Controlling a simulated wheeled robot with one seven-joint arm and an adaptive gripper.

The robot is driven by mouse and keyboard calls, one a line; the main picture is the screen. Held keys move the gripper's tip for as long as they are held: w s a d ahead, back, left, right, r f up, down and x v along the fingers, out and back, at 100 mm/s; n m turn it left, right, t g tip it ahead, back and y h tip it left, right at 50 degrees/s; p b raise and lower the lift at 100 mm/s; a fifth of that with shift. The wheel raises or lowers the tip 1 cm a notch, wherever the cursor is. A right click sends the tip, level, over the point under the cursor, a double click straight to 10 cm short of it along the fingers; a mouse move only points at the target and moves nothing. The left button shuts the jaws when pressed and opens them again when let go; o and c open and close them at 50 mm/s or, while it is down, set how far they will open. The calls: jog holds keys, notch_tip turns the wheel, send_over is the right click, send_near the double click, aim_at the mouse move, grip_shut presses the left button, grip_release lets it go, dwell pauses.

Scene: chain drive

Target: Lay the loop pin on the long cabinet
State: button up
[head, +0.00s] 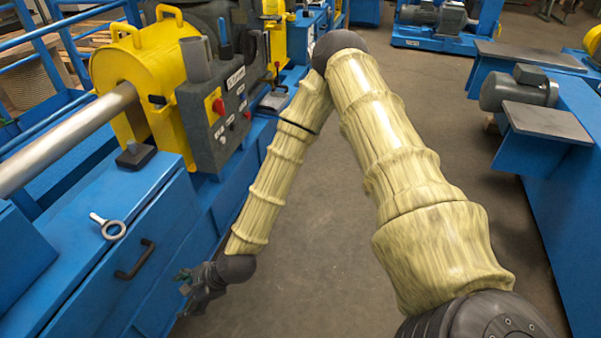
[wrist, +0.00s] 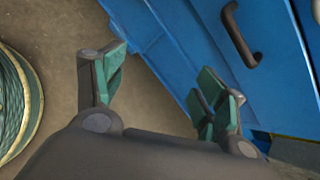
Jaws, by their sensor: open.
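The loop pin (head: 112,229), a light metal ring with a short shank, lies on the blue top of a long cabinet (head: 150,200) with a dark handle, at the left in the head view. My gripper (head: 186,284) is low beside the cabinet's front, to the right of the pin and apart from it. In the wrist view my gripper (wrist: 163,88) is open with nothing between its green-padded fingers. That view shows a blue front (wrist: 185,45) and a dark handle (wrist: 240,34), but not the pin.
A dark-based lever or knob (head: 135,155) stands on the cabinet top behind the pin. A steel shaft (head: 65,135) runs above it into a yellow housing (head: 140,70). A grey control box (head: 218,110) is beside it. A cable reel (wrist: 18,100) is on the floor. The middle aisle is clear.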

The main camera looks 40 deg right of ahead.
jog(key=s+d+f+n+g+h, duration=0.2)
jog(key=s+d+f+n, duration=0.25)
jog(key=s, duration=0.35)
jog(key=s+d+f+n+g+h, duration=0.1)
jog(key=s+d+f+n+g, duration=0.15)
jog(key=s+f+n, duration=0.45)
jog(key=s+d+f+n+h, duration=0.1)
jog(key=s+d+n+h, duration=0.3)
jog(key=s+d+n, duration=0.5)
jog(key=s+d+g, duration=0.1)
jog(key=d, duration=0.3)
jog(key=shift+s+d, duration=0.4)
jog(key=shift+f, duration=0.1)
notch_tip(320, 180, up, 10)
jog(key=p, duration=0.9)
jog(key=shift+f, duration=0.25)
jog(key=shift+f, duration=0.1)
jog(key=shift+c, duration=0.3)
